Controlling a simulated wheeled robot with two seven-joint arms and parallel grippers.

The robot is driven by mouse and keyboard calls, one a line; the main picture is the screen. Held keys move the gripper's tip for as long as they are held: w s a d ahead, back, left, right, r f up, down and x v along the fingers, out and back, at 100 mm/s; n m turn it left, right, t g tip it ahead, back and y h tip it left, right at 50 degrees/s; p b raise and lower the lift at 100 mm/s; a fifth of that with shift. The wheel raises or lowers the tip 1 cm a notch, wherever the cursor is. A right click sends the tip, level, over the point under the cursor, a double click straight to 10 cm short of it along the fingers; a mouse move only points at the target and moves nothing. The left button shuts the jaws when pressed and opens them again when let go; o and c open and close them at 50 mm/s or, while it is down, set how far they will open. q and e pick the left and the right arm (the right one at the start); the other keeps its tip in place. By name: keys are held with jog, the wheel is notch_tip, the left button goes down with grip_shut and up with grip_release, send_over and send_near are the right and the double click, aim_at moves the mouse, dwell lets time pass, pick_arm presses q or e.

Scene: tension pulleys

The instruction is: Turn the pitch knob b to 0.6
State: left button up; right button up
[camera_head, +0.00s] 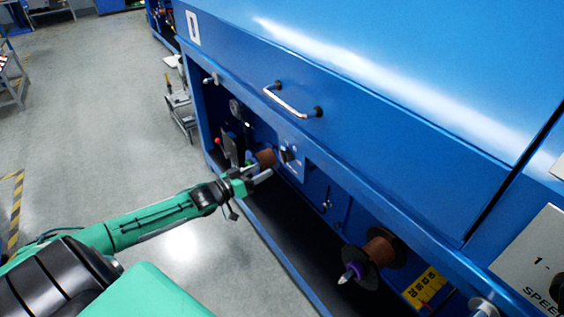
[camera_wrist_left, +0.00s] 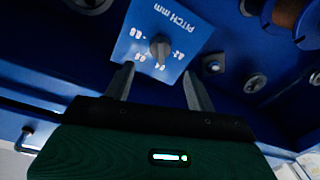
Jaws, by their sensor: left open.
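A small dark pitch knob (camera_wrist_left: 160,47) sits on a light blue plate (camera_wrist_left: 185,22) marked "PITCH mm" in the left wrist view, with numbers around it that are too small to read surely. In the head view a dark knob (camera_head: 287,154) shows on a pale plate inside the blue machine's lower opening. My left gripper (camera_wrist_left: 159,80) is open and empty. Its two fingertips lie on either side of the knob's lower end in the wrist view, apart from it. In the head view the left gripper (camera_head: 263,175) is at the opening, left of and below the knob. My right gripper is out of view.
The blue machine (camera_head: 400,110) has a metal handle (camera_head: 292,101) on its cover above the opening. A copper-coloured spool (camera_head: 266,158) is close by the gripper, and another spool (camera_head: 380,248) is lower right. Grey floor (camera_head: 100,120) is clear on the left.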

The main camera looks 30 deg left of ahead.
aim_at(286, 156)
pick_arm(q)
jog(key=b+x, duration=0.1)
jog(key=x, duration=0.8)
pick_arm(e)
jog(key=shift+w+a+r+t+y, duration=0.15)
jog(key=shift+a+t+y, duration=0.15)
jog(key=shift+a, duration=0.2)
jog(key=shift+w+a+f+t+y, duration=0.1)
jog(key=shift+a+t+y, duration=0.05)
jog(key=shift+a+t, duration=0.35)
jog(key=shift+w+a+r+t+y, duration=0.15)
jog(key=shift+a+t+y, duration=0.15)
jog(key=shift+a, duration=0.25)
pick_arm(q)
jog(key=shift+w, duration=0.1)
jog(key=c, duration=1)
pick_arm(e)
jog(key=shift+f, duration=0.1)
